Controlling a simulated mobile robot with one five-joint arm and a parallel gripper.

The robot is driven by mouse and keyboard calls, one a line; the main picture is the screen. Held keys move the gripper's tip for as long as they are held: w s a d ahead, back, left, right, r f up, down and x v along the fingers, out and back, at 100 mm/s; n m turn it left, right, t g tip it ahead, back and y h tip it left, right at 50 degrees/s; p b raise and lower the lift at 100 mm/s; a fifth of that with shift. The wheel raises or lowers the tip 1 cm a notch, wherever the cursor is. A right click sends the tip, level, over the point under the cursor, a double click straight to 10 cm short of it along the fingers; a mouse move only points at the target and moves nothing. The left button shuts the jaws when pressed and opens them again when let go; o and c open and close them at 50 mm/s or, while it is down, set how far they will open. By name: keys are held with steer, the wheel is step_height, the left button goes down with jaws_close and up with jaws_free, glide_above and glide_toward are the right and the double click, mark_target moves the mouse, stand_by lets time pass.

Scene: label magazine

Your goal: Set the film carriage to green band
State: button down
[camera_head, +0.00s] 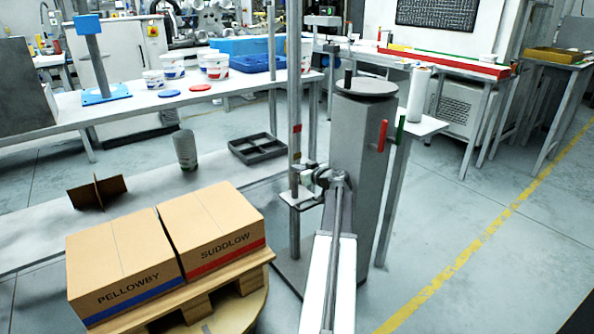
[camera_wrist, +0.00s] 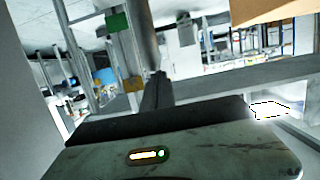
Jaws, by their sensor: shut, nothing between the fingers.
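A tall grey mast (camera_head: 294,90) stands left of a grey column. It bears a small red mark and a yellowish mark (camera_head: 296,156). A grey fitting (camera_head: 300,188), which looks like the film carriage, sits low on the mast, below these marks. My gripper (camera_head: 318,178) is at the end of my arm, close beside this fitting; I cannot tell whether they touch. In the wrist view a green block (camera_wrist: 117,22) and an amber block (camera_wrist: 133,84) show on a pale upright. My dark fingers (camera_wrist: 157,88) are together, with nothing seen between them.
The grey column (camera_head: 352,170) with a round top stands right of the mast, with red and green handles (camera_head: 383,135) at its side. Two cartons (camera_head: 220,230) sit on a pallet at the lower left. A white bench (camera_head: 130,108) lies behind. The right floor is clear.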

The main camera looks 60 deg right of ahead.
mark_target(296, 188)
step_height(296, 188, down, 9)
steer(key=b, duration=0.8)
steer(key=shift+r, duration=0.2)
steer(key=shift+a+r, duration=0.1)
steer(key=shift+r, duration=0.1)
steer(key=shift+r, duration=0.1)
step_height(296, 188, up, 4)
steer(key=p, duration=0.4)
steer(key=shift+w+a+r+p, duration=0.1)
steer(key=shift+w+r+p, duration=0.05)
steer(key=shift+r+p, duration=0.15)
steer(key=p+v, duration=0.2)
steer(key=v, duration=0.8)
steer(key=shift+f, duration=0.25)
